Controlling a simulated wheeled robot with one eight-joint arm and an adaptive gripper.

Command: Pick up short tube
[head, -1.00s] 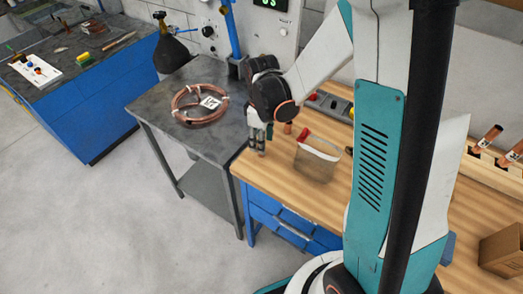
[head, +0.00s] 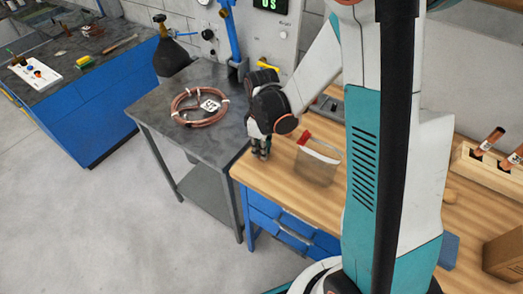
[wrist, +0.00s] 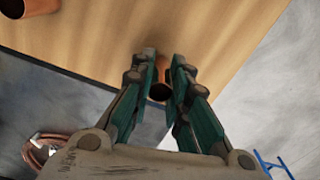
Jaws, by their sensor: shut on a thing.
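My gripper (head: 261,152) is low over the near left corner of the wooden workbench (head: 245,172). In the wrist view my gripper (wrist: 164,72) is closed around a short copper tube (wrist: 160,91), with a finger on each side of it. The tube's dark open end faces the camera, and the fingers hide its sides. A second copper tube (wrist: 28,6) shows partly at the top left of the wrist view, apart from the fingers. In the head view my wrist and fingers hide the held tube.
A clear bag with a red clip (head: 317,162) stands right of my gripper. A copper coil (head: 183,112) lies on the grey table to the left. Tubes in a wooden rack (head: 490,168) and a cardboard box (head: 505,258) are at the far right.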

